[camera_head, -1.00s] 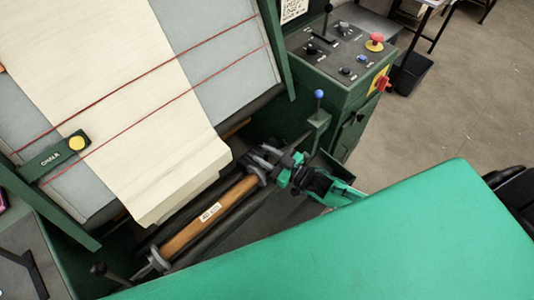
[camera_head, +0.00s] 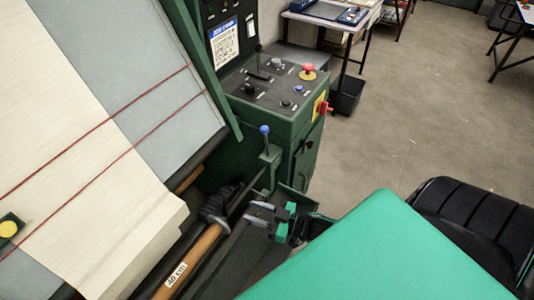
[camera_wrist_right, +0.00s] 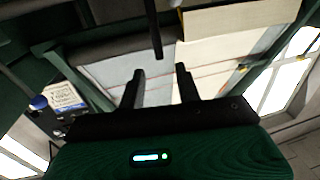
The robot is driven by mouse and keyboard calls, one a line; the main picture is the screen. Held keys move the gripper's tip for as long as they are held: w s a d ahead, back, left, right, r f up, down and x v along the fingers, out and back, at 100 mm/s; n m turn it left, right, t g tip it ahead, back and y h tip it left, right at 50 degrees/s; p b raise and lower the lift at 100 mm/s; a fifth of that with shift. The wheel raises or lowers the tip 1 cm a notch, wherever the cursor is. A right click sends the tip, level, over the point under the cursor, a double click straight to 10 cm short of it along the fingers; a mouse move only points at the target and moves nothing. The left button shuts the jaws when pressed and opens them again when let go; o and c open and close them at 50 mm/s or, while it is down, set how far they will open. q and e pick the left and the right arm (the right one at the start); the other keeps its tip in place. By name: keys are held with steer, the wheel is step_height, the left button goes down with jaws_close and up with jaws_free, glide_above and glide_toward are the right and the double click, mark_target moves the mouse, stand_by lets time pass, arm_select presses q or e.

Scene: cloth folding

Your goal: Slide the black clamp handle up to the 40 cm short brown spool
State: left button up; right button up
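The brown spool (camera_head: 195,256) lies slantwise in the machine's trough, with a white "40 cm" label on it. Its lower end is cut off by the picture edge. The black clamp handle (camera_head: 214,204) sits at the spool's upper end and seems to meet it; a small gap cannot be ruled out. My right gripper (camera_head: 258,213) is just right of the clamp, apart from it and empty. Its two dark fingers stand apart in the right wrist view (camera_wrist_right: 160,84). My left gripper is not in view.
A blue-knobbed lever (camera_head: 265,131) stands just above my right gripper. The green control cabinet (camera_head: 300,130) with a red button is behind it. A cream sheet (camera_head: 65,160) hangs over the machine at left. Open floor (camera_head: 420,110) lies to the right.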

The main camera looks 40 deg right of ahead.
steer(key=shift+b+v, duration=0.3)
steer(key=shift+v, duration=1.45)
steer(key=shift+s, duration=0.1)
